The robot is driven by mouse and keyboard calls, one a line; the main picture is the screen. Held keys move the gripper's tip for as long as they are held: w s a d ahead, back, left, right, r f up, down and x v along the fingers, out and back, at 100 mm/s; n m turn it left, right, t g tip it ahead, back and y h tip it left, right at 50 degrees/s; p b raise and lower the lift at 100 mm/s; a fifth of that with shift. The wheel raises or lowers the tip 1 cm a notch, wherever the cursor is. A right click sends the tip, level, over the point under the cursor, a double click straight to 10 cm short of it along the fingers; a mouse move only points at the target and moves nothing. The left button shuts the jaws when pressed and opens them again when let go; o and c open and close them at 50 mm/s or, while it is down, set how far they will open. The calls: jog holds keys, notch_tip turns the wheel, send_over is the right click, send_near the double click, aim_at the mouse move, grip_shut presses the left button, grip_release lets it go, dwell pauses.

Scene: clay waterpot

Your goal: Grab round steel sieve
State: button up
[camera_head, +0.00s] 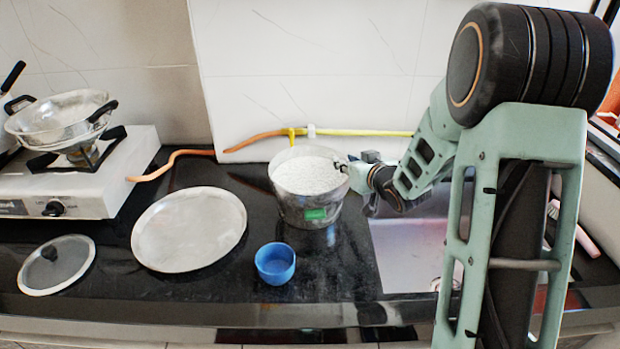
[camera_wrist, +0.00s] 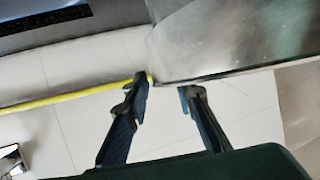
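A round steel vessel (camera_head: 290,209) with a green label and a pale, speckled inside stands on the black counter, mid-picture in the head view. I take it as the sieve; whether its inside is perforated or filled I cannot tell. My gripper (camera_head: 345,168) is at its right rim, partly hidden by my arm. In the wrist view my gripper (camera_wrist: 166,88) has its two fingers apart, with pale wall visible between them. A shiny steel side (camera_wrist: 235,35) fills the upper right there, its edge close to the fingertips. Contact is unclear.
A blue cup (camera_head: 275,263) stands in front of the vessel. A large round steel tray (camera_head: 189,230) and a glass lid (camera_head: 57,265) lie to the left. A stove (camera_head: 85,195) holds a pan (camera_head: 60,118). A sink (camera_head: 410,250) is right; a yellow hose (camera_head: 365,132) runs behind.

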jog(key=shift+c, duration=0.3)
grip_shut()
jog(key=shift+r, duration=0.15)
jog(key=shift+r+p, duration=0.55)
jog(key=shift+r, duration=0.05)
notch_tip(320, 180, up, 2)
jog(key=shift+r+p, duration=0.1)
jog(key=shift+p, duration=0.75)
jog(key=s+a+r+p, duration=0.2)
jog(key=s+r, duration=0.7)
jog(key=s, duration=0.4)
jog(key=shift+s+a+r+p, duration=0.15)
jog(key=shift+s+a+p, duration=0.1)
jog(key=shift+s+p, duration=0.1)
